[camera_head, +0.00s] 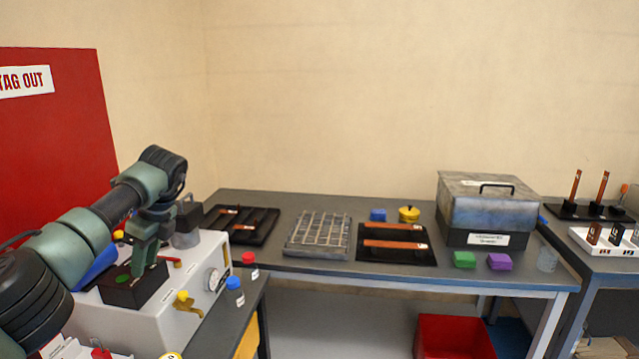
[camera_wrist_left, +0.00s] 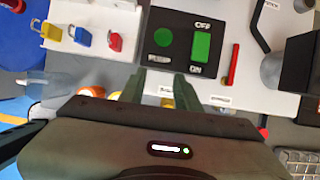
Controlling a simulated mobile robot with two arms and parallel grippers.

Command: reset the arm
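My left arm comes in from the left in the head view. Its green gripper (camera_head: 145,262) points down over the black switch box (camera_head: 128,292) on the white machine (camera_head: 120,318). In the left wrist view, the two fingers (camera_wrist_left: 160,85) stand apart with nothing visible between them. I cannot tell whether a fingertip touches the box. My right gripper is in neither view.
Yellow, blue and red padlocks (camera_wrist_left: 83,37) lie beside the switch box. A red lever (camera_wrist_left: 232,64) is on its other side. The grey bench (camera_head: 330,265) holds a wire grid (camera_head: 318,235), black trays with copper bars (camera_head: 395,245) and a metal box (camera_head: 488,203).

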